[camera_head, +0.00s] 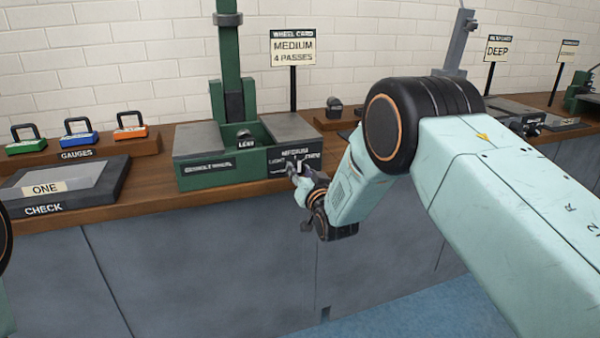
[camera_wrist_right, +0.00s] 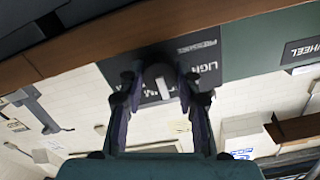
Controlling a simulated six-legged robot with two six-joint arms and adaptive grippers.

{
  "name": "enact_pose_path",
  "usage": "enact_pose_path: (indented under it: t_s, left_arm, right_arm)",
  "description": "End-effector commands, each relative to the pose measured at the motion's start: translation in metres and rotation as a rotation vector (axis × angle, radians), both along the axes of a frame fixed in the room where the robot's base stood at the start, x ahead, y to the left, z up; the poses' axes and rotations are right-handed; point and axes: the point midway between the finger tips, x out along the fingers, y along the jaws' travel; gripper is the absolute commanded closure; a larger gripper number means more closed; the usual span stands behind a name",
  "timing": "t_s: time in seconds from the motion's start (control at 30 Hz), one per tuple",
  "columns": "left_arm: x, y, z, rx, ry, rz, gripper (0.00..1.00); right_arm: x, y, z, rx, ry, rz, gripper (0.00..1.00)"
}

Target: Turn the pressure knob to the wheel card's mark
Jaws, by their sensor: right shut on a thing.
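The wheel card (camera_head: 292,48) stands on a post behind the green machine and reads "MEDIUM 4 PASSES". The machine's front has a dark pressure panel (camera_head: 312,164) with "MEDIUM" at its top. My right gripper (camera_head: 300,180) is at this panel, shut on the pressure knob. In the right wrist view the dark round knob (camera_wrist_right: 158,74) lies between the two fingers, and the panel appears upside down. The knob's white pointer line (camera_wrist_right: 163,88) points down there, towards the panel's "MEDIUM" side. The fingers partly hide the labels. My left gripper is out of view.
More cards, including "DEEP" (camera_head: 497,48), stand right. My right arm covers much of the bench's right part.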

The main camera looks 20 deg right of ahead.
Motion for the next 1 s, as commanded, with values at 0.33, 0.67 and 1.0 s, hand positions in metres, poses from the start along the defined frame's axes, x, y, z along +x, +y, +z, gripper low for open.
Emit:
enact_pose_path:
  t_s: [0.33, 0.67, 1.0]
  left_arm:
    - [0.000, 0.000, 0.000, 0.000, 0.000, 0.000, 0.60]
    - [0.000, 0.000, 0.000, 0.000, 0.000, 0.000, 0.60]
    - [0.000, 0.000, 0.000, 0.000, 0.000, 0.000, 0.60]
  right_arm:
    - [-0.001, 0.000, -0.002, -0.001, 0.003, 0.000, 0.54]
    - [0.000, 0.000, 0.000, -0.001, 0.001, 0.000, 0.43]
    - [-0.019, -0.001, -0.001, -0.001, 0.004, 0.000, 0.43]
